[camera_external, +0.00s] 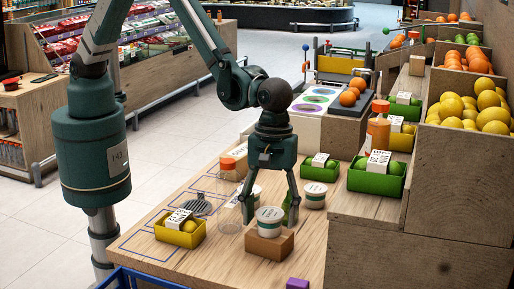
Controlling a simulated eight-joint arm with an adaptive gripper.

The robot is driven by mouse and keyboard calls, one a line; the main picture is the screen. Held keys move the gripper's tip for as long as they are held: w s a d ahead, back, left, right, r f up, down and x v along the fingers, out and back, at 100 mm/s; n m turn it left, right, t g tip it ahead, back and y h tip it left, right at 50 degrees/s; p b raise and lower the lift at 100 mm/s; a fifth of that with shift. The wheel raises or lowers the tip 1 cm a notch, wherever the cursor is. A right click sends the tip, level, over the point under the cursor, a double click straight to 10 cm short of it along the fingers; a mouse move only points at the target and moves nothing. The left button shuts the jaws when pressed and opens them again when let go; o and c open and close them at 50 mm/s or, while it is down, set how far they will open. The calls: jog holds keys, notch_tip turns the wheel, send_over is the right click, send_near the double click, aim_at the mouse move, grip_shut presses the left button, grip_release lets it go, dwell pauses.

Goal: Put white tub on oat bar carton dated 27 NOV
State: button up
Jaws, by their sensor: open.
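A white tub (269,222) with a printed label sits upright on a brown box-shaped carton (269,247) near the front of the wooden table. No date can be read on this carton, so I cannot tell if it is the one dated 27 NOV. My gripper (270,218) points down and is open, with its fingers apart on the left and right of this tub in the picture. I cannot tell whether they touch it. A second white tub (314,195) stands to the right, and another (255,191) is partly hidden behind my gripper.
A yellow crate (174,237) with a printed card stands at left, beside clear containers (230,215). Green crates (376,184) stand at right, with an orange-capped bottle (378,130) behind. A purple block (297,284) lies at the front edge. Blue outlines mark bare table at left.

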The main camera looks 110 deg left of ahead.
aim_at(271, 209)
notch_tip(271, 209, up, 12)
jog(key=a, duration=0.1)
jog(key=shift+a, duration=0.25)
dwell(0.5)
jog(key=shift+s, duration=0.1)
jog(key=shift+r, duration=0.15)
jog(key=s+a+r+m+t, duration=0.3)
jog(key=s+a+r+m, duration=0.6)
jog(key=s+a+r, duration=0.9)
jog(key=s+a+m+t, duration=0.1)
jog(key=s+a+m, duration=0.2)
jog(key=s, duration=0.4)
jog(key=s+a+m+t+y, duration=0.1)
jog(key=s+a+m, duration=0.2)
jog(key=s, duration=0.5)
jog(key=s+a+m+t, duration=0.2)
jog(key=s+a+m, duration=0.2)
jog(key=s, duration=0.4)
jog(key=shift+a+r, duration=0.2)
jog(key=shift+a, duration=0.55)
